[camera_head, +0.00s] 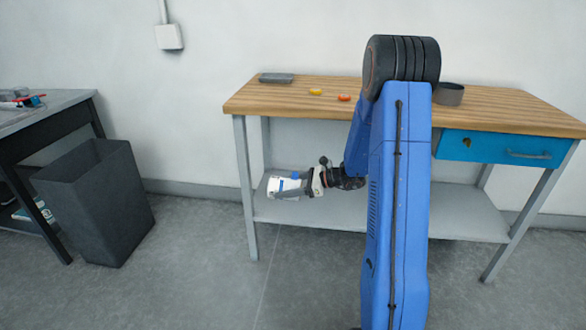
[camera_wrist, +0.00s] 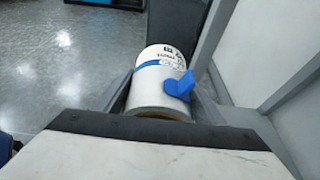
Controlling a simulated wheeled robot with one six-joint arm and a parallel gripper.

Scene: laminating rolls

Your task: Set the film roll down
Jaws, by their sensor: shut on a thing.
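The film roll (camera_wrist: 160,85) is a white cylinder with a blue band, a blue tab and dark print on its label. My gripper (camera_wrist: 160,108) is shut on it, with one finger on each side. In the head view the white roll (camera_head: 283,186) shows at the end of my gripper (camera_head: 294,188), at the left end of the bench's lower shelf (camera_head: 330,213). I cannot tell whether the roll touches the shelf or is held just above it. My arm hides part of the bench.
The wooden benchtop (camera_head: 290,95) holds a grey tray (camera_head: 276,78), a yellow item (camera_head: 315,92), an orange item (camera_head: 344,97) and a dark round container (camera_head: 448,94). A bench leg (camera_head: 245,185) stands just left of the roll. A dark bin (camera_head: 97,205) is further left.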

